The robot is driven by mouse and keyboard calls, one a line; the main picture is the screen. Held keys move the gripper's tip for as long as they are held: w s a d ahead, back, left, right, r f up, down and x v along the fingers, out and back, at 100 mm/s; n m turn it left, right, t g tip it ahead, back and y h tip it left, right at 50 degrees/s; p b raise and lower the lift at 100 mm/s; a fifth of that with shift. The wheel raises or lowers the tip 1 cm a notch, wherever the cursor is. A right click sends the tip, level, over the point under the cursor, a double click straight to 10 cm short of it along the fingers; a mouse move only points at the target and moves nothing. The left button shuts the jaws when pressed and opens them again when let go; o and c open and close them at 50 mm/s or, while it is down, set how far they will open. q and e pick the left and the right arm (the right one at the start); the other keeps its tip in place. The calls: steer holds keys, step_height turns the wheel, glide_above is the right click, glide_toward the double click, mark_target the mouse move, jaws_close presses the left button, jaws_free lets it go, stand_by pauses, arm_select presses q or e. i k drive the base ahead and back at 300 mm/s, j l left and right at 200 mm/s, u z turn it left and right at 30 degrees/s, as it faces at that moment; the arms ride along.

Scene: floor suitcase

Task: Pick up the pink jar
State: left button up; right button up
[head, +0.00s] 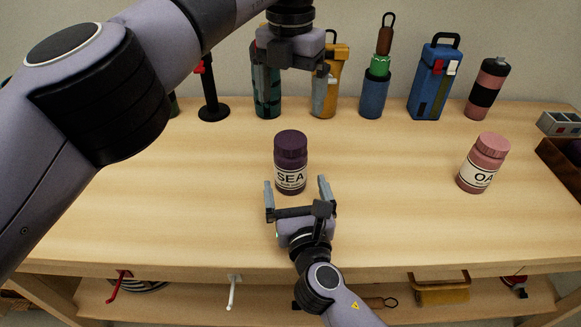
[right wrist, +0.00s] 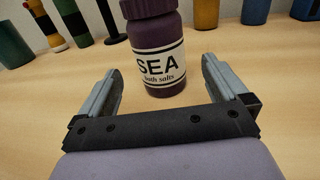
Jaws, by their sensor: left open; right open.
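The pink jar (head: 484,163) stands upright on the right part of the wooden table in the head view, with a label reading "OA". A dark purple jar (head: 290,162) labelled "SEA" stands upright near the middle; it also shows in the right wrist view (right wrist: 158,50). My right gripper (head: 298,185) is open and empty, just in front of the purple jar, its fingers pointing toward it. In the right wrist view the purple jar is beyond the fingertips and between their lines. My left gripper (head: 291,66) is open and empty, high over the back of the table.
Along the back stand a blue cup with a green and brown item (head: 374,95), a blue box-shaped bottle (head: 433,85), and a pink-black bottle (head: 487,88). A dark wooden box (head: 562,163) sits at the right edge. The table between the two jars is clear.

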mark_target(478, 169)
steer(key=k+l, duration=0.1)
steer(key=k, duration=0.4)
steer(key=k+l, duration=0.15)
steer(key=k, duration=0.35)
